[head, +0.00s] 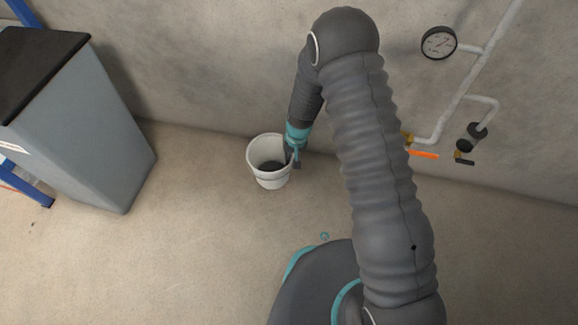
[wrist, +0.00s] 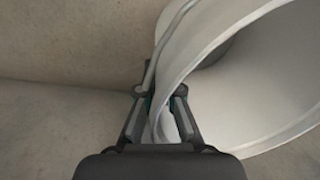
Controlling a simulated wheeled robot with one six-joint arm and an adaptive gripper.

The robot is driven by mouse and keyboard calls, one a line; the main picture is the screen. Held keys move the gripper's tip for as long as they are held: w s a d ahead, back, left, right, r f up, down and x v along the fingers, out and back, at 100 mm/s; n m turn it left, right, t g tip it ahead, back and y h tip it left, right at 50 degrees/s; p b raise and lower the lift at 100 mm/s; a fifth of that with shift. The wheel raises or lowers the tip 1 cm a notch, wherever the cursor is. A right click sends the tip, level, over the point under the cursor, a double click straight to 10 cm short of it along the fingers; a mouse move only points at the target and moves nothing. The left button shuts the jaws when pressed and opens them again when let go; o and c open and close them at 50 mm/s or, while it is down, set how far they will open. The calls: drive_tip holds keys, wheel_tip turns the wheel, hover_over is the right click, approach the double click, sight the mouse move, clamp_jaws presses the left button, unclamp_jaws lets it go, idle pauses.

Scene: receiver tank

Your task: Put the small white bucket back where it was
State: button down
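The small white bucket (head: 256,173) is near the back wall, upright or nearly so, with a dark inside. I cannot tell whether its base touches the floor. My gripper (head: 292,157) is at the bucket's right rim, pointing down. In the wrist view the bucket (wrist: 245,105) fills the right side, with its opening to the right. My gripper's fingers (wrist: 161,98) stand a little apart, one on each side of the bucket's wall. The frames do not show clearly whether both fingers press on it.
A large grey bin (head: 85,125) with a dark lid stands at the left, beside a blue frame (head: 22,183). A pressure gauge (head: 438,43) and pipes (head: 462,92) with an orange-handled valve (head: 424,155) are on the wall at the right. Floor between bin and bucket is clear.

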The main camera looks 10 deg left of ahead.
drive_tip(key=shift+f+b, duration=0.3)
drive_tip(key=shift+f, duration=1.6)
drive_tip(key=shift+f, duration=0.1)
drive_tip(key=shift+f, duration=0.15)
drive_tip(key=c, duration=1.3)
unclamp_jaws()
